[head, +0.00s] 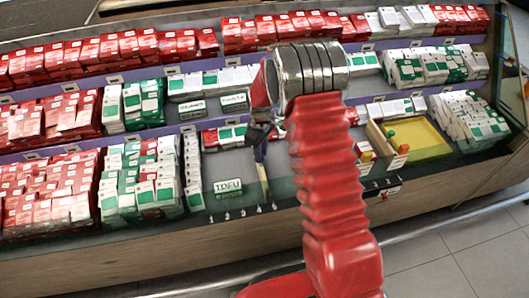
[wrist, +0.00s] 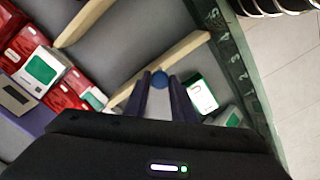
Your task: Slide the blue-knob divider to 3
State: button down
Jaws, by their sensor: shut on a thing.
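The wooden divider (wrist: 190,47) runs slantwise across the wrist view. Its blue knob (wrist: 159,79) sits between the two fingers of my gripper (wrist: 160,78), which is shut on it. The divider's far end meets the green front rail (wrist: 226,42), which carries a row of white numbers. That end lies near a number that looks like 4, though the digits are small and tilted. In the head view my gripper (head: 258,138) reaches down into the lower shelf, and the divider (head: 263,178) shows below it. The knob is hidden there.
A white and green box (wrist: 200,94) lies close beside the divider; a TOFU box (head: 227,187) shows left of it in the head view. A second wooden divider (wrist: 84,22) stands apart, with bare shelf between. A yellow tray (head: 425,138) is on the right.

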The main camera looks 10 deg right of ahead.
jog(key=a, duration=1)
jog(key=shift+a, duration=0.2)
jog(key=shift+w, duration=0.1)
jog(key=c, duration=1.5)
grip_release()
notch_tip(320, 180, up, 14)
jog(key=shift+f, duration=0.1)
